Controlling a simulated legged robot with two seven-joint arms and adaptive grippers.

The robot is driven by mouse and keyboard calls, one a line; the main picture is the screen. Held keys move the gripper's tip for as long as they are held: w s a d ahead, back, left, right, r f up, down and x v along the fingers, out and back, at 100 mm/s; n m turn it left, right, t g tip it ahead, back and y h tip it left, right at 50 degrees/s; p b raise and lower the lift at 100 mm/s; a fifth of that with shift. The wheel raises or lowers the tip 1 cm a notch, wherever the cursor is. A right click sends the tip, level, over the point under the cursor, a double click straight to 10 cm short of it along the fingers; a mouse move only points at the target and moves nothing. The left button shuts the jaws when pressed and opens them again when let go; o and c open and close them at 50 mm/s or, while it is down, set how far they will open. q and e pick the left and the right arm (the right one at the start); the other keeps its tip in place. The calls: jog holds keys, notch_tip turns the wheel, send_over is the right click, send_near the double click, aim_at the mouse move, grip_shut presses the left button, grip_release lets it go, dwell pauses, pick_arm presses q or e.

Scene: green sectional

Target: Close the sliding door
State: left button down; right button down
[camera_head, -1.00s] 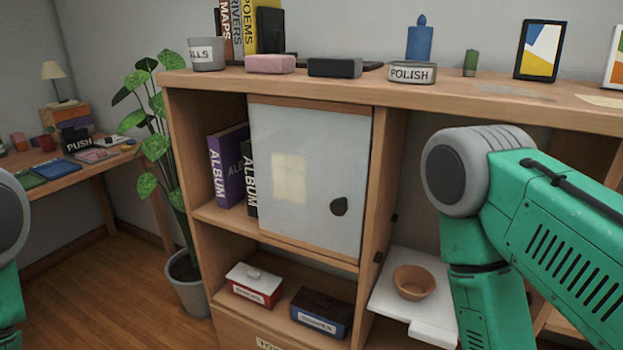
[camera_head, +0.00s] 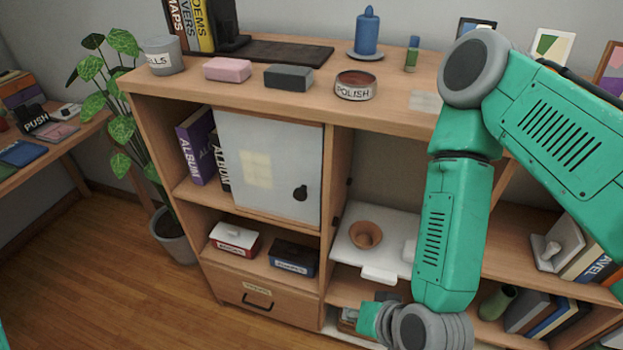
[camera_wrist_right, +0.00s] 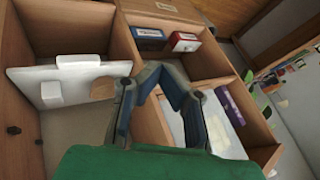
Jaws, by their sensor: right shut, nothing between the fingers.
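The sliding door (camera_head: 262,165) is a pale grey panel with a dark round knob (camera_head: 300,193) near its right edge. It covers the right part of the upper left cabinet compartment, and the left part is open, showing purple and dark albums (camera_head: 196,148). In the wrist view the door (camera_wrist_right: 222,130) is to the right of my gripper, partly hidden by it. My right gripper (camera_wrist_right: 160,72) is shut and empty, apart from the door. In the head view my right forearm hangs in front of the cabinet. My left gripper is out of view.
A white flap (camera_head: 375,265) with a brown pot (camera_head: 366,234) juts out right of the door. A pink block (camera_head: 227,69), a dark block (camera_head: 289,77) and a polish tin (camera_head: 355,86) stand on the cabinet top. A plant (camera_head: 120,130) stands left.

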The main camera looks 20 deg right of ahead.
aim_at(306, 188)
jog(key=w+d+r+m+t+h, duration=0.2)
jog(key=w+r+m+t+h, duration=0.35)
jog(key=w+r+m, duration=0.75)
jog(key=w+n, duration=0.1)
jog(key=w, duration=0.1)
jog(key=w+n+t+y, duration=0.1)
jog(key=w, duration=0.2)
jog(key=w+f+n+t+p, duration=0.1)
jog(key=w, duration=0.1)
jog(key=shift+w+d+n, duration=0.2)
jog(key=shift+d+n, duration=0.1)
jog(key=shift+d, duration=0.05)
jog(key=shift+w+a+f+y, duration=0.15)
jog(key=shift+w+a+f, duration=0.35)
jog(key=shift+w, duration=0.1)
jog(key=shift+w+a+f+y, duration=0.1)
jog(key=shift+w+a+f, duration=0.3)
jog(key=shift+w, duration=0.2)
jog(key=shift+w+a+f, duration=0.15)
jog(key=shift+w+a, duration=0.1)
jog(key=shift+a, duration=0.05)
jog(key=shift+w+a, duration=0.1)
jog(key=shift+a, duration=0.05)
